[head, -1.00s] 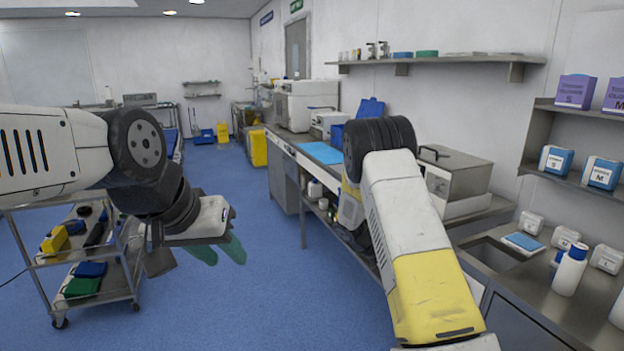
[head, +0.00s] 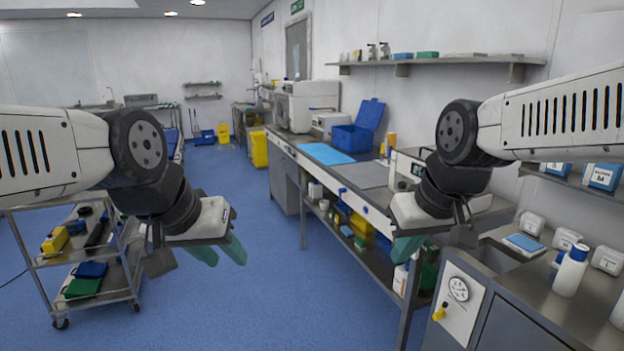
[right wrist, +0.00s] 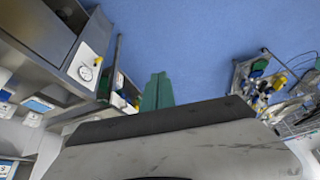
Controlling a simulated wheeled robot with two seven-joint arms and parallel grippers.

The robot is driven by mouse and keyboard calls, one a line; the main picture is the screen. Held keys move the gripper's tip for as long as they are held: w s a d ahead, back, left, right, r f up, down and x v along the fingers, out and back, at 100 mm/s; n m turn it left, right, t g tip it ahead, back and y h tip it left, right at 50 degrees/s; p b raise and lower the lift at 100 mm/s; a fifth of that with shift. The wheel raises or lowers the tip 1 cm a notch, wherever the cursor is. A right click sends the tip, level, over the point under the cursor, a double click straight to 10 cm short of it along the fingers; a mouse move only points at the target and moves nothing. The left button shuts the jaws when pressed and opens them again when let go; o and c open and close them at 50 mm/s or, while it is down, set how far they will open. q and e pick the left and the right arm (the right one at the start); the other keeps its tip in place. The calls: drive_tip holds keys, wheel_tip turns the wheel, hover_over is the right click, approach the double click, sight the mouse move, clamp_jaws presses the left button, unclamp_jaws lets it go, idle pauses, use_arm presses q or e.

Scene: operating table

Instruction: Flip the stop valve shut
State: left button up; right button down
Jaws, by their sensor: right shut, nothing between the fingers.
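The stop valve's yellow lever (head: 440,312) sits on a white panel (head: 463,315), below and left of a round gauge (head: 458,290), on the front of the right-hand counter. In the right wrist view the lever (right wrist: 98,60) is small beside the gauge (right wrist: 86,73). My right gripper (head: 405,248) is shut and empty, in the air above and left of the panel, apart from it. Its green fingers are together in the right wrist view (right wrist: 157,92). My left gripper (head: 222,252) hangs over the floor on the left, its green fingers apart, empty.
A sink (head: 495,255) and a white bottle with blue cap (head: 570,272) are on the counter above the panel. A long bench (head: 375,192) with a shelf below runs along the wall. A cart (head: 95,298) stands at left. The blue floor between is clear.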

drive_tip(key=w+f+m+g, duration=0.2)
drive_tip(key=w+f+m, duration=1.3)
drive_tip(key=f, duration=0.1)
drive_tip(key=w+d+f+m+h, duration=0.4)
drive_tip(key=w+d+f+m, duration=0.1)
drive_tip(key=d+f, duration=0.7)
drive_tip(key=w+d+f+m+h, duration=0.4)
drive_tip(key=w+d+f+m, duration=0.2)
drive_tip(key=d+f, duration=0.7)
drive_tip(key=shift+w+d+f+g, duration=0.3)
drive_tip(key=shift+w+f, duration=0.8)
drive_tip(key=shift+f, duration=0.05)
